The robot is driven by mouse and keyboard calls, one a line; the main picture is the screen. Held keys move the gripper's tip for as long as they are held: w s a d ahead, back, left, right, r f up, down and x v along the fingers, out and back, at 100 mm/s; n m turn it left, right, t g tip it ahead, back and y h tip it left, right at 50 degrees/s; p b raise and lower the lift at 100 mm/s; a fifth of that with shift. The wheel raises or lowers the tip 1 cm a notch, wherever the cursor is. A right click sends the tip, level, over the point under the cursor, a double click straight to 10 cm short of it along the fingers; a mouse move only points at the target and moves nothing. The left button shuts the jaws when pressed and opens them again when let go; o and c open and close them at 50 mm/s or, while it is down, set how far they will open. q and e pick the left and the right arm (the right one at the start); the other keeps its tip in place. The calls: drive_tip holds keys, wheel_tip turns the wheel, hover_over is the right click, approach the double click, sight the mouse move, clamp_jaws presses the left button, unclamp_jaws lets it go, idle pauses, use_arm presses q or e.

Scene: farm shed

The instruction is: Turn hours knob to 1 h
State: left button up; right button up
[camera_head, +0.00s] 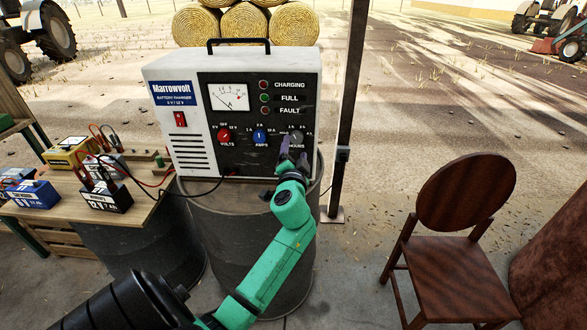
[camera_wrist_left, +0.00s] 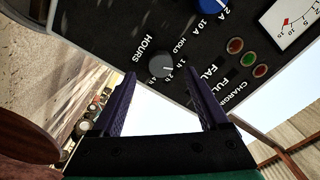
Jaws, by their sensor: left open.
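The battery charger (camera_head: 180,75) stands on a dark drum, its black panel facing me. The grey hours knob (camera_head: 297,137) is at the lower right of the panel, partly behind my gripper in the head view. The knob shows clearly in the left wrist view (camera_wrist_left: 162,66), with HOLD, 1 h and 2 h marks around it; I cannot surely read its setting. My left gripper (camera_head: 293,154) is open in front of the knob, its dark purple fingers spread on either side in the wrist view. Contact with the knob is not visible. My right gripper is out of view.
The red volts knob (camera_head: 224,135) and blue amps knob (camera_head: 260,136) sit left of the hours knob. A dark post (camera_head: 346,120) stands close right of the charger. A wooden bench (camera_head: 140,205) with batteries is at left, a wooden chair (camera_head: 455,265) at right.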

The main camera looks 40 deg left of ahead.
use_arm(q)
drive_tip(key=b+v, duration=0.2)
drive_tip(key=v, duration=0.8)
drive_tip(key=shift+s+d, duration=0.15)
drive_tip(key=w+d+f+m+g+h, duration=0.1)
drive_tip(key=w+d+f+h, duration=0.15)
drive_tip(key=f, duration=0.95)
drive_tip(key=w+d+f+m+g+h, duration=0.1)
drive_tip(key=d+f+m+g+h, duration=0.15)
drive_tip(key=f, duration=0.85)
drive_tip(key=s+d+f+g+h, duration=0.1)
drive_tip(key=s+d+f+h, duration=0.15)
drive_tip(key=f, duration=0.55)
drive_tip(key=s+d+f+g+h, duration=0.1)
drive_tip(key=s+f, duration=0.2)
drive_tip(key=f, duration=0.4)
drive_tip(key=s+d+f+n+g+h, duration=0.2)
drive_tip(key=s+f+g, duration=0.3)
drive_tip(key=s+f, duration=1.15)
drive_tip(key=s+f+g, duration=0.1)
drive_tip(key=s+f, duration=0.1)
drive_tip(key=s, duration=0.3)
drive_tip(key=s+a+f+n+g, duration=0.1)
drive_tip(key=s+f, duration=0.1)
drive_tip(key=s, duration=0.3)
drive_tip(key=s+f+g, duration=0.1)
drive_tip(key=s+f, duration=0.2)
drive_tip(key=s, duration=0.3)
drive_tip(key=shift+a+n, duration=0.2)
drive_tip(key=shift+n, duration=0.15)
